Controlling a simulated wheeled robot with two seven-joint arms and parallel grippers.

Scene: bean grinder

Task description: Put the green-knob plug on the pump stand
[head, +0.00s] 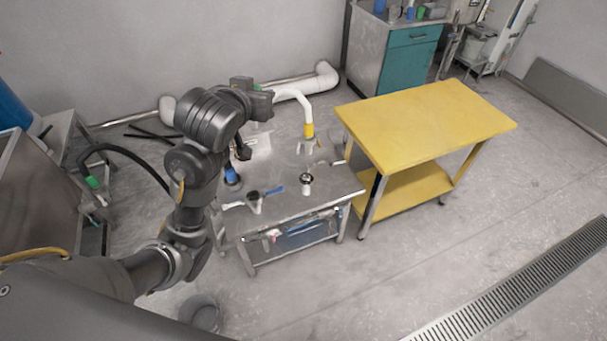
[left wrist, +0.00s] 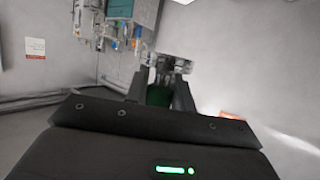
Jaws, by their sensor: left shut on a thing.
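My left gripper (head: 257,92) is raised over the back of the metal table, partly hidden by my own wrist. It is shut on a dark thing with a green part, which I take to be the green-knob plug (head: 256,87). In the left wrist view the green part (left wrist: 158,95) shows between the two fingers (left wrist: 160,92); its lower end is hidden by the gripper body. I cannot tell for sure which thing is the pump stand. My right gripper is not in view.
A yellow table (head: 430,120) stands to the right. A black hose with a green end (head: 92,182) is at left.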

